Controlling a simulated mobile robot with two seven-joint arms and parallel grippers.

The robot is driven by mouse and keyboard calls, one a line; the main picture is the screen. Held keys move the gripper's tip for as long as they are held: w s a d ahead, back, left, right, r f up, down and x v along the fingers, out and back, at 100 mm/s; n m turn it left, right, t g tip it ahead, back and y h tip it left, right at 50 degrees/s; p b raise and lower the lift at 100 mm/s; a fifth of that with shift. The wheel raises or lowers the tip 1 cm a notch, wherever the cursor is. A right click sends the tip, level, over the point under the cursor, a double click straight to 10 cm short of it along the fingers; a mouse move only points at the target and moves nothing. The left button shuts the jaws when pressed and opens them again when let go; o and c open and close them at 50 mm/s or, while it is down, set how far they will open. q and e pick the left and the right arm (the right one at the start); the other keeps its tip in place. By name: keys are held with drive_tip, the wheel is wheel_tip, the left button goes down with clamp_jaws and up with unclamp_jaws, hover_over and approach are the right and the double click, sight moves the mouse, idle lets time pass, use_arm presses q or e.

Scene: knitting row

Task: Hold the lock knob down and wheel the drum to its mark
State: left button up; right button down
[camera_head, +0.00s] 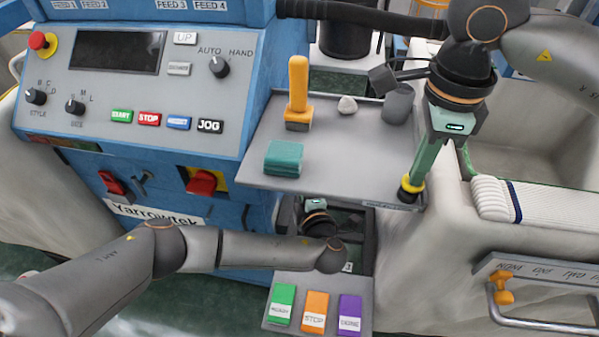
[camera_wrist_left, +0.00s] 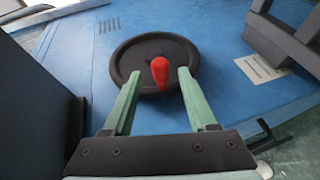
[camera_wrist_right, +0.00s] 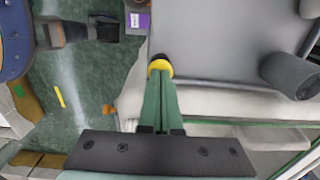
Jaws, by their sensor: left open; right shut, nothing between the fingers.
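The lock knob (camera_head: 411,187), yellow with a black collar, is at the front right corner of the grey shelf. My right gripper (camera_head: 413,178) points down at it, shut and empty, its fingertips at the knob's top. In the right wrist view the yellow knob (camera_wrist_right: 159,67) shows just past the fingertips. The drum's black handwheel (camera_wrist_left: 153,62) with a red handle (camera_wrist_left: 160,73) is on a blue panel in the left wrist view. My left gripper (camera_wrist_left: 159,75) is open, with the handle between its fingers in the picture; contact is unclear. The drum's mark is not visible.
The grey shelf (camera_head: 345,160) holds a yellow-handled tool (camera_head: 298,90), a teal block (camera_head: 283,158), a pale stone (camera_head: 347,105) and a grey cup (camera_head: 397,103). My left arm reaches below it, above a panel with green, orange and purple tags (camera_head: 316,312). A control panel (camera_head: 125,100) stands left.

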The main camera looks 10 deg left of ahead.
use_arm(q)
drive_tip(key=shift+x, duration=2.15)
drive_tip(key=shift+s, duration=0.1)
clamp_jaws()
